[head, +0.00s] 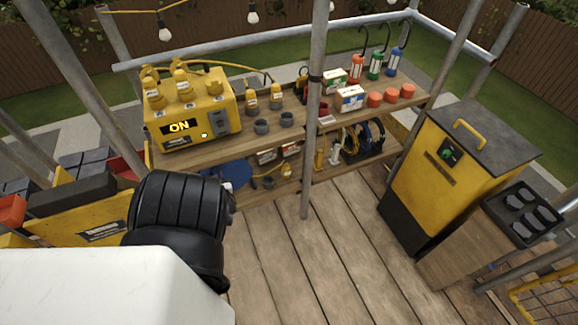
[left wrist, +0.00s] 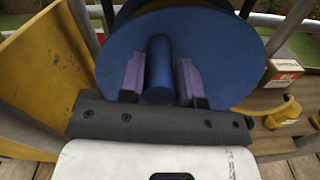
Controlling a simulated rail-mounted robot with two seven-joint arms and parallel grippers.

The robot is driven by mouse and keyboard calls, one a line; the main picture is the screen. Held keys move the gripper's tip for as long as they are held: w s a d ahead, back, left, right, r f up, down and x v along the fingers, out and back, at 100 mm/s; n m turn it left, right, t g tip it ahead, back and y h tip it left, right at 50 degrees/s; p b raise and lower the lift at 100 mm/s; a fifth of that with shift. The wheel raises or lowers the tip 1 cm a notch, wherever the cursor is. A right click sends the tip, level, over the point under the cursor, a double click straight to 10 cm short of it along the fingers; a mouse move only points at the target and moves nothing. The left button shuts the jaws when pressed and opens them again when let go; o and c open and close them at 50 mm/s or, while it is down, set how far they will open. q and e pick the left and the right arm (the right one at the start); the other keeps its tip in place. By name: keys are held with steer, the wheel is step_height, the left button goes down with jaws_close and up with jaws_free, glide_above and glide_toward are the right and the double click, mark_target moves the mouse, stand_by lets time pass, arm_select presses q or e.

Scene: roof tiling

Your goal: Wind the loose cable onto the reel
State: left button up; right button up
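The blue reel (head: 236,172) stands on the lower shelf of the bench, partly hidden behind my black left wrist in the head view. In the left wrist view its round blue face (left wrist: 218,62) fills the upper middle, with a blue cylindrical crank handle (left wrist: 158,70) sticking out towards me. My left gripper (left wrist: 160,75) has one purple-grey finger on each side of the handle; both appear to press on it near their tips. In the head view my left fingers are hidden behind the wrist. I cannot pick out the loose cable for certain. My right gripper is not in view.
A yellow power unit (head: 194,108) reading ON stands on the wooden bench (head: 210,153). Coiled cables (head: 362,140) lie at the lower shelf's right. A metal pole (head: 314,110) rises in front. A yellow cabinet (head: 440,180) stands right; the plank floor (head: 320,250) is clear.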

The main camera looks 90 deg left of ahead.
arm_select(q)
steer(key=o, duration=0.4)
steer(key=shift+w, duration=0.4)
steer(key=shift+s, duration=0.2)
steer(key=shift+w+d, duration=0.1)
steer(key=shift+d, duration=0.15)
steer(key=p+v, duration=0.5)
steer(key=v, duration=0.8)
steer(key=shift+w+d+p, duration=0.1)
steer(key=shift+w+p, duration=0.05)
steer(key=shift+p, duration=0.2)
